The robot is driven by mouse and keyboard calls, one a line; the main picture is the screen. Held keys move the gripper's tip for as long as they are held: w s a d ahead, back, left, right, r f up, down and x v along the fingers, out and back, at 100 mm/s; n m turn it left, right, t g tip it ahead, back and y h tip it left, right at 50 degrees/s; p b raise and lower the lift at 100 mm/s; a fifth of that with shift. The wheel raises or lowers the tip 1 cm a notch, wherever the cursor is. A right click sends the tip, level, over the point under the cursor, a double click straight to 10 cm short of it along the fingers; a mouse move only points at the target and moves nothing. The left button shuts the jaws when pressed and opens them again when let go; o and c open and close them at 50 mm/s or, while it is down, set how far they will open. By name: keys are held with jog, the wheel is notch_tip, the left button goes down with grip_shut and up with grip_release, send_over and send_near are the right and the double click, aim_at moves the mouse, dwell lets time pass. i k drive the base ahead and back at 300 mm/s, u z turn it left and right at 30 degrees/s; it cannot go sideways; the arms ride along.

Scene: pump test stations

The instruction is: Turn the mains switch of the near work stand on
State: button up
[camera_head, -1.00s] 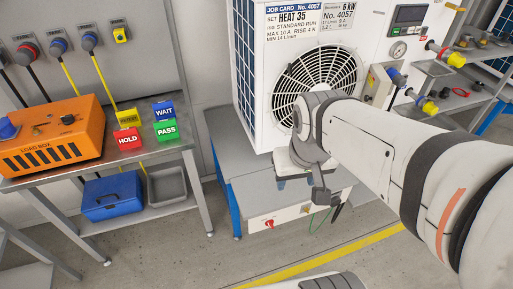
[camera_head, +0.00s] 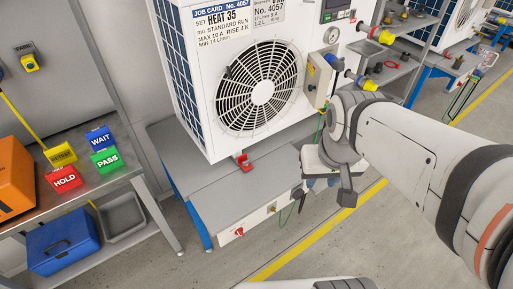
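The near work stand (camera_head: 190,150) is a grey-topped bench with blue legs, carrying a large white fan unit (camera_head: 190,75). On its pale front panel is a small red rotary knob (camera_head: 240,231), which looks like the mains switch. The knob is too small to read its position. My gripper (camera_head: 318,178) is right of the knob, near the right end of the panel, and apart from the knob. Its fingers are mostly hidden behind my wrist, so I cannot tell whether they are open or shut.
A brass-coloured fitting (camera_head: 272,209) sits on the panel right of the knob. A green wire (camera_head: 291,214) hangs near the panel's right end. A side table (camera_head: 90,190) with coloured blocks stands at left. Floor with a yellow line (camera_head: 290,257) is clear in front.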

aim_at(239, 232)
jog(key=z, duration=0.65)
jog(key=k, duration=1.7)
jog(key=u, duration=0.95)
jog(key=i, duration=1)
jog(key=u, duration=0.1)
